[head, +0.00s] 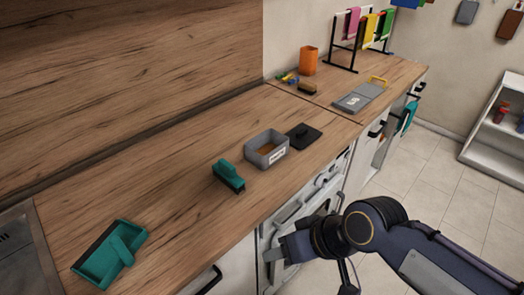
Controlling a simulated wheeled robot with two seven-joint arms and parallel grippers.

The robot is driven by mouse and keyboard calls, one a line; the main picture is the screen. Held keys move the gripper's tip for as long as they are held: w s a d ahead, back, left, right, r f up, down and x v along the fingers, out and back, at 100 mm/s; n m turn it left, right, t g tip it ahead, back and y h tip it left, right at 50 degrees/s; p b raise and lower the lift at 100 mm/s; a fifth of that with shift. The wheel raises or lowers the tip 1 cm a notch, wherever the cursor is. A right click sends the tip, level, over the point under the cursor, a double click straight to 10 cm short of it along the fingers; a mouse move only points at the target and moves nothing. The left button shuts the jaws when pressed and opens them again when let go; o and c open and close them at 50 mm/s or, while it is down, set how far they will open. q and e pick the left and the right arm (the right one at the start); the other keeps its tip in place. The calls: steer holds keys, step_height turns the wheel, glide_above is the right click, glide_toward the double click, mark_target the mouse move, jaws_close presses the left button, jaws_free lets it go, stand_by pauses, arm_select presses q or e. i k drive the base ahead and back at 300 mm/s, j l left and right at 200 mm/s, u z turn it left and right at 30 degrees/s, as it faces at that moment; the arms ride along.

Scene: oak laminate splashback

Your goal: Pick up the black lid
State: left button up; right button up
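The black lid (312,140) lies flat on the wooden counter, with a raised black knob on its top. It sits just behind and to the right of a grey open box (252,155) with a white label and brownish contents. My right gripper (270,258) is low in front of the counter, by the white oven front, well apart from the lid. Its fingers are small and partly hidden, so I cannot tell whether it is open. My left gripper is not in view.

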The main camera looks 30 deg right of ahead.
mark_target(302, 135)
steer(key=z, duration=1.35)
steer(key=u, duration=0.4)
steer(key=i+l+u, duration=0.1)
steer(key=u, duration=0.3)
steer(key=l+u, duration=0.2)
steer(key=u, duration=0.2)
steer(key=i+l+u, duration=0.1)
steer(key=u, duration=0.3)
steer(key=l+u, duration=0.15)
steer(key=u, duration=0.25)
steer(key=l+u, duration=0.2)
steer(key=l, duration=0.2)
steer(key=k+l+u, duration=0.2)
steer(key=l, duration=0.2)
steer(key=l+u, duration=0.2)
steer(key=l, duration=0.2)
steer(key=k+l+u, duration=0.1)
steer(key=l+u, duration=0.15)
steer(key=l, duration=0.15)
steer(key=k+l, duration=0.1)
steer(key=l, duration=0.2)
steer(key=k+l, duration=0.1)
steer(key=l, duration=0.2)
steer(key=k+l, duration=0.1)
steer(key=l, duration=0.15)
